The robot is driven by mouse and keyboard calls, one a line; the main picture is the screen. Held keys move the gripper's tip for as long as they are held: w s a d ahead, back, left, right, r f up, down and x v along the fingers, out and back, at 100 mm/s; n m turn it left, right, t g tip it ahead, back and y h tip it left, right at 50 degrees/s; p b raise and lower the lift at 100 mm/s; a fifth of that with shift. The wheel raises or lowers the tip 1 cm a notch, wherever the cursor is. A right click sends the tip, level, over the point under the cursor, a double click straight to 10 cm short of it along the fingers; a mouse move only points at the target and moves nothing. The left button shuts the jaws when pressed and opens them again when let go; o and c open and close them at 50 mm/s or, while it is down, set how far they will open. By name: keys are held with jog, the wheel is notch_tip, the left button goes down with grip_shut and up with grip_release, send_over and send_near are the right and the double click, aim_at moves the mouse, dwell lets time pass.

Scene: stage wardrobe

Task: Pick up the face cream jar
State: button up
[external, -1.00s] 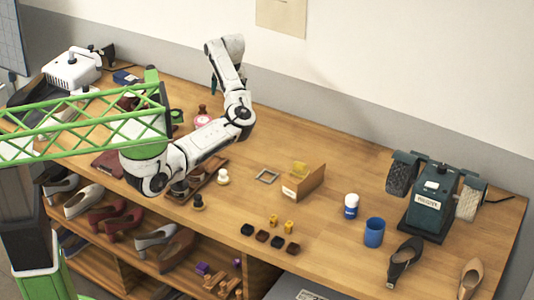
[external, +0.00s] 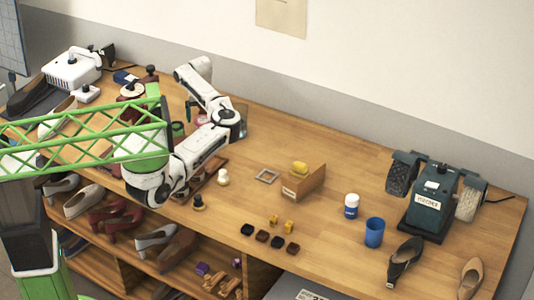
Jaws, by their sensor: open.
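I cannot tell for sure which item is the face cream jar. A small pink and white round item (external: 203,119) is partly hidden behind my arm. My gripper (external: 188,108) hangs below my raised wrist at the back left of the bench, near the pink item and well away from the white and blue container. Its fingers are small and partly hidden, and nothing shows held in them.
A blue cup (external: 374,232) stands beside the white and blue container. A dark green machine (external: 428,205) with brushes and shoes are at the right. A wooden box with a yellow item (external: 300,168) is mid-bench. Small polish blocks (external: 262,236) lie near the front edge.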

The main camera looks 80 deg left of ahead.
aim_at(205, 121)
jog(key=shift+f, duration=1.55)
jog(key=c, duration=1.1)
jog(key=shift+r, duration=0.15)
